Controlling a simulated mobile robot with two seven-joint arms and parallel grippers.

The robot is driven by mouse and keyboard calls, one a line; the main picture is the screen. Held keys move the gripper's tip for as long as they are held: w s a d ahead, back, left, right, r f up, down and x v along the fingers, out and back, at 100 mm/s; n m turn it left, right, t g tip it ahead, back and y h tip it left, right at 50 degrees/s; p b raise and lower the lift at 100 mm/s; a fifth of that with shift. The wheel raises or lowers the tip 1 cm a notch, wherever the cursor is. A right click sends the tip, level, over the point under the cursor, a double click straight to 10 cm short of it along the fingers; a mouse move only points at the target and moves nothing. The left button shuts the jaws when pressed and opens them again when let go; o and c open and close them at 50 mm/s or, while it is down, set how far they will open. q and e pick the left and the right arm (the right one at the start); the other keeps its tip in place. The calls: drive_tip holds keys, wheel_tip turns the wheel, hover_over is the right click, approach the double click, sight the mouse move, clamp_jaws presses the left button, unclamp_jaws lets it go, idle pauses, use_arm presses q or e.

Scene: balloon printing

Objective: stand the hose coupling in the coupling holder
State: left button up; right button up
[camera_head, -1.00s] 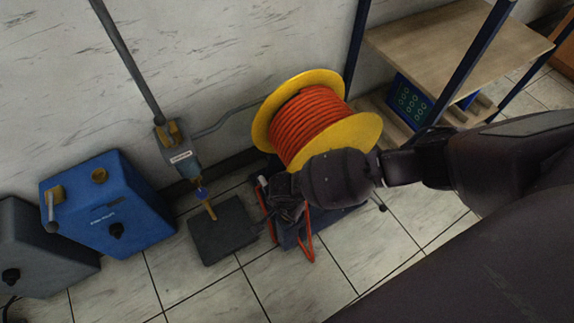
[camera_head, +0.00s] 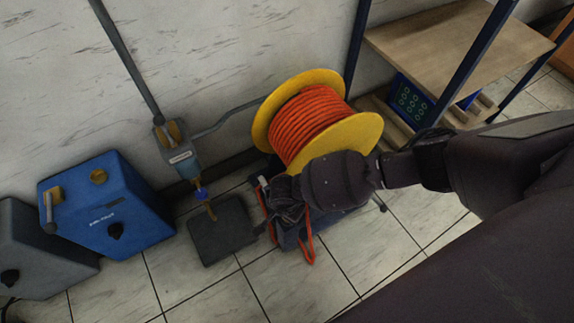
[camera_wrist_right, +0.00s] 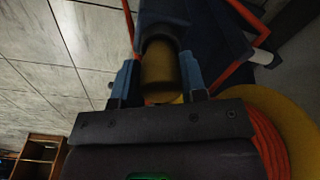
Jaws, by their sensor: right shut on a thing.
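In the right wrist view, the hose coupling (camera_wrist_right: 158,72) is a brass-coloured cylinder between the blue fingers of my right gripper (camera_wrist_right: 158,80), which is shut on it. The far end of the coupling meets a dark round cup (camera_wrist_right: 157,32), which looks like the coupling holder. I cannot tell whether the coupling is inside the cup or only in front of it. In the head view, my right gripper (camera_head: 281,205) is low beside the hose reel, and the wrist hides the coupling and holder there. My left gripper is not in view.
The yellow reel (camera_head: 363,137) with orange hose stands by the wall. A dark floor plate (camera_head: 222,235), a blue box (camera_head: 125,222) and a grey box (camera_head: 40,262) lie to the left. A shelf (camera_head: 440,45) stands at the back right. The front floor is clear.

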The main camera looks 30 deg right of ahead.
use_arm(q)
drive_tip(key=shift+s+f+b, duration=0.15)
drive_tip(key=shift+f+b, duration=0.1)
drive_tip(key=shift+b, duration=0.1)
use_arm(e)
drive_tip(key=shift+f, duration=0.65)
idle(0.9)
drive_tip(key=o, duration=1.3)
drive_tip(key=r+p, duration=0.1)
drive_tip(key=r, duration=0.2)
drive_tip(key=r+p, duration=0.1)
drive_tip(key=r, duration=0.2)
drive_tip(key=r+p, duration=0.2)
drive_tip(key=r, duration=0.1)
drive_tip(key=shift+a+r, duration=0.25)
drive_tip(key=shift+a, duration=0.05)
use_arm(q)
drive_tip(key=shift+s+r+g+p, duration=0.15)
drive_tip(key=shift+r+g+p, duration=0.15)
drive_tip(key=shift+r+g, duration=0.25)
use_arm(e)
drive_tip(key=shift+s+r, duration=0.15)
drive_tip(key=shift+r, duration=0.55)
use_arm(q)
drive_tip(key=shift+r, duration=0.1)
